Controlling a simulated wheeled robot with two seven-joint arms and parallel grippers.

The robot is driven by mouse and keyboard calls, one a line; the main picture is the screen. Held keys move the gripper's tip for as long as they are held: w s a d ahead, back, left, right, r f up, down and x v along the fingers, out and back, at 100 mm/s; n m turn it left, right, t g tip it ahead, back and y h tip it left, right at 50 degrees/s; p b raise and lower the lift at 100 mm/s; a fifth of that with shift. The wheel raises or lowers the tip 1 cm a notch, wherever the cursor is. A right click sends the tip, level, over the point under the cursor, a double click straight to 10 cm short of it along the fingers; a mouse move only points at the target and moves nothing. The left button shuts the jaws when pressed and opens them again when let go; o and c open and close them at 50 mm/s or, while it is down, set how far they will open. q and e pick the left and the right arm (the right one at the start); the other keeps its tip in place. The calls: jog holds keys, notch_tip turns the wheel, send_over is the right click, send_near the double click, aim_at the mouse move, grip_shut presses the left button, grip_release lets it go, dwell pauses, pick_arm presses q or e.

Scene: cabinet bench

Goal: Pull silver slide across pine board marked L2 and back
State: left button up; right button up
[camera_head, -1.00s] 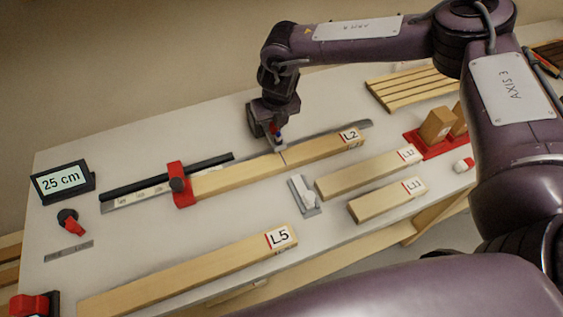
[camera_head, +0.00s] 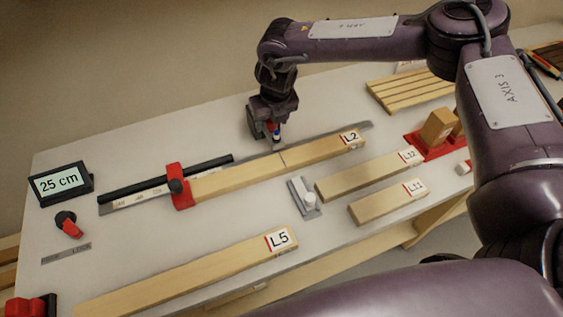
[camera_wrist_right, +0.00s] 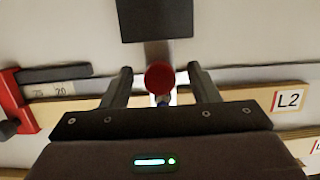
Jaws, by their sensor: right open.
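The pine board L2 (camera_head: 235,177) lies along the rear rail, with a thin dark line across it near mid-length. A small silver piece (camera_head: 277,145), which looks like the slide, sits at the board's rear edge, partly hidden by my right gripper (camera_head: 275,137). In the right wrist view, a round red knob (camera_wrist_right: 160,77) stands between the two fingers of my right gripper (camera_wrist_right: 160,84). The fingers are apart, with a gap on each side of the knob. The L2 label (camera_wrist_right: 289,100) shows at right there. My left gripper is not in view.
A red clamp (camera_head: 178,186) holds the board's left end by a scale. The display (camera_head: 61,183) reads 25 cm. Boards L12 (camera_head: 362,177), L11 (camera_head: 385,204) and L5 (camera_head: 195,275) lie in front. A grey plate with a white knob (camera_head: 310,200) sits between them.

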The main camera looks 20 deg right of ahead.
jog(key=shift+r, duration=0.1)
jog(key=p+v, duration=0.2)
jog(key=v, duration=0.1)
jog(key=w+p+v, duration=0.1)
jog(key=p+v, duration=0.1)
jog(key=w+p+v, duration=0.1)
jog(key=p+v, duration=0.1)
jog(key=v, duration=0.1)
jog(key=shift+r+p, duration=0.3)
jog(key=shift+r, duration=0.25)
jog(key=shift+s, duration=0.1)
jog(key=shift+f, duration=0.1)
